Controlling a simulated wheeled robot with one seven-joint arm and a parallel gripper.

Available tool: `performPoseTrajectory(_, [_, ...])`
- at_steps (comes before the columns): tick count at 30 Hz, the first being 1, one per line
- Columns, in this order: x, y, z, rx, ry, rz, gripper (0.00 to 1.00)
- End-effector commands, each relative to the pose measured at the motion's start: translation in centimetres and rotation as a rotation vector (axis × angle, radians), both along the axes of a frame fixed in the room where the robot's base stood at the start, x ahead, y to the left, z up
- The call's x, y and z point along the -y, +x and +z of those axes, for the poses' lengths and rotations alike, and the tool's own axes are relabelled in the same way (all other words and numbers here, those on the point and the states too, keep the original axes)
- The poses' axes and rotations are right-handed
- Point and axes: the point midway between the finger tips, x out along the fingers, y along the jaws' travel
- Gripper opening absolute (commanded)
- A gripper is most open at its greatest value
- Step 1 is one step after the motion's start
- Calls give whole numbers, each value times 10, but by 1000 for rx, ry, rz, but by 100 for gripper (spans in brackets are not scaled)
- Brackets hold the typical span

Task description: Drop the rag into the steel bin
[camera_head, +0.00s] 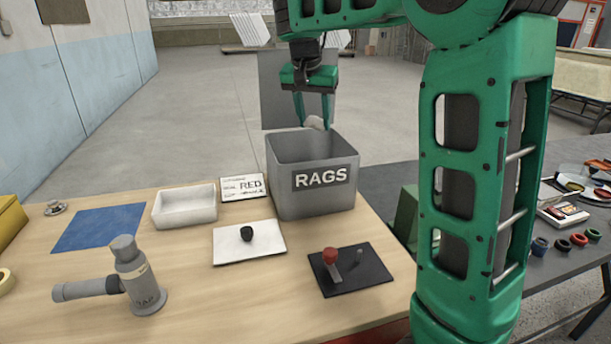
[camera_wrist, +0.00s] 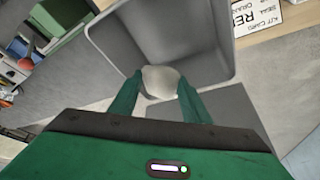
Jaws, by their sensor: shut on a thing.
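The steel bin (camera_head: 310,192), a grey open-topped box labelled RAGS, stands at the back right of the wooden table. My gripper (camera_head: 314,122) is above the bin's far rim with its green fingers pointing down. It is shut on the whitish rag (camera_head: 316,123), which shows just above the rim. In the wrist view the rag (camera_wrist: 160,80) is a pale lump between the two fingertips, in front of the bin's opening (camera_wrist: 215,72). The bin's floor is hidden in the head view; no other rag shows inside in the wrist view.
A white tray (camera_head: 185,208), a RED card (camera_head: 243,187), a white plate with a black knob (camera_head: 248,243), a black lever panel (camera_head: 350,271) and a grey tool (camera_head: 125,278) lie on the wooden table (camera_head: 190,290). A dark table (camera_head: 560,260) with several small items stands right.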

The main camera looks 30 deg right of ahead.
Motion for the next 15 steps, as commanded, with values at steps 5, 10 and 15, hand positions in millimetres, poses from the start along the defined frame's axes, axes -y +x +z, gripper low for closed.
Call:
performPoseTrajectory(5, [1, -1, -21, -2, 0, -2, 22])
performPoseTrajectory(10, [1, -1, -36, -2, 1, -3, 22])
performPoseTrajectory(15, [1, -1, -42, 1, 1, -2, 22])
